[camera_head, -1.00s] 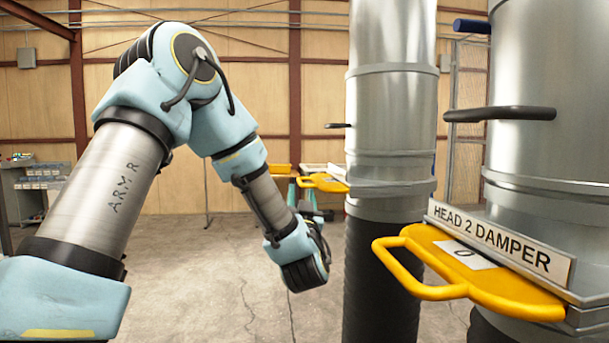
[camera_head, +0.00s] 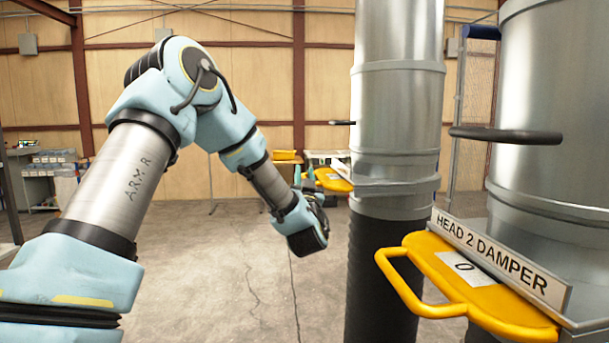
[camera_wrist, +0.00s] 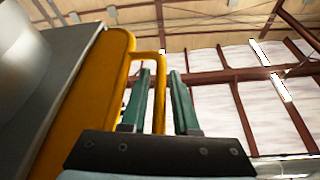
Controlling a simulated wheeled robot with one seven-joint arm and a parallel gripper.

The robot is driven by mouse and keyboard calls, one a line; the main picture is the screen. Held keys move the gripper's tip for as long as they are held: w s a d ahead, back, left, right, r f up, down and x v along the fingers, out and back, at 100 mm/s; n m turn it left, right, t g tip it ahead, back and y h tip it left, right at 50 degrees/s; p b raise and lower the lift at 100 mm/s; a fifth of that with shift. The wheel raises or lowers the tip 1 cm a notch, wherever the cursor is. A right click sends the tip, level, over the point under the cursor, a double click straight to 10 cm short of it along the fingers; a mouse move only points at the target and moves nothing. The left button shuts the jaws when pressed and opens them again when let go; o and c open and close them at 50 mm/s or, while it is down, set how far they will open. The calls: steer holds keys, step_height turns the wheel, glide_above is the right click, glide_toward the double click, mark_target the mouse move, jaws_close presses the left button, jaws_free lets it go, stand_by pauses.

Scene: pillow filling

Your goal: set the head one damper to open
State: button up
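The yellow damper plate with a loop handle (camera_head: 333,180) sticks out leftward from the farther metal duct; no label on it is readable. It also shows large in the wrist view (camera_wrist: 92,95). My gripper's two green fingers (camera_wrist: 162,105) are apart in the wrist view, and the handle's bar (camera_wrist: 160,70) appears between them; I cannot tell whether they touch it. In the head view my arm's end is just below and left of that handle, fingers upward and small. The nearer plate (camera_head: 455,275), labelled HEAD 2 DAMPER and marked 0, is at right.
The farther duct (camera_head: 398,120) stands right of my arm's end, with a black hose (camera_head: 385,270) below. The nearer duct (camera_head: 545,90) with a dark curved handle (camera_head: 505,136) fills the right. Shelving (camera_head: 50,175) stands far left. The floor in the middle is clear.

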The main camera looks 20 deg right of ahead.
jaws_close()
stand_by(1.1)
